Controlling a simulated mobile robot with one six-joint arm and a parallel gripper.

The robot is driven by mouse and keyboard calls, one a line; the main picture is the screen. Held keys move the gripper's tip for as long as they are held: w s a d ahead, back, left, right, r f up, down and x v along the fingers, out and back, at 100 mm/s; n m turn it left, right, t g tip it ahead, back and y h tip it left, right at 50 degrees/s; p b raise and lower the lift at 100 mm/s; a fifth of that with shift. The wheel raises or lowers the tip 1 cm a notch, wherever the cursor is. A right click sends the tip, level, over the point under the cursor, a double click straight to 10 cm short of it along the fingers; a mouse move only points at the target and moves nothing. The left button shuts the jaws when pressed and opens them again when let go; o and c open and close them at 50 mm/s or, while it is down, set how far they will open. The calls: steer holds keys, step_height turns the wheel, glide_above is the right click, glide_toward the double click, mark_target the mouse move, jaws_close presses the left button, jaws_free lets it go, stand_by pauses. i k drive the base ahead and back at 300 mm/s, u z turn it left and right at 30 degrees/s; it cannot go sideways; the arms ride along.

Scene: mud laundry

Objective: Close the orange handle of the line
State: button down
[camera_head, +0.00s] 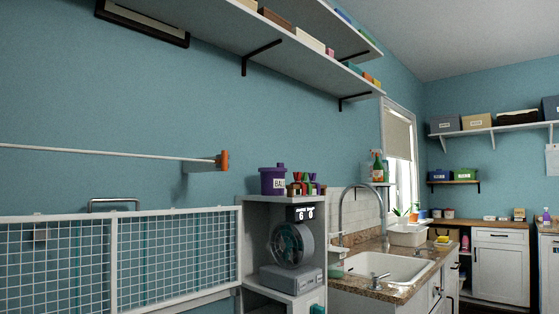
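The orange handle (224,160) is at the right end of a thin white line (100,151), by a grey bracket (201,165) on the blue wall. The line runs from the left picture edge, a little slanted, to the bracket. The handle looks upright, with its long side vertical. Whether that is its open or closed position cannot be told from this view. My gripper is not in view.
A white-framed wire rack (120,262) stands below the line at the left. A shelf unit (250,215) with a purple tub (272,180) and a grey fan (291,245) is right of it. A sink counter (400,290) extends right. Wall shelves hang above.

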mark_target(224, 161)
steer(key=u, duration=0.25)
steer(key=i, duration=1.4)
steer(key=u, duration=0.75)
steer(key=k, duration=0.7)
steer(key=u, duration=0.2)
steer(key=i, duration=0.7)
steer(key=z, duration=0.05)
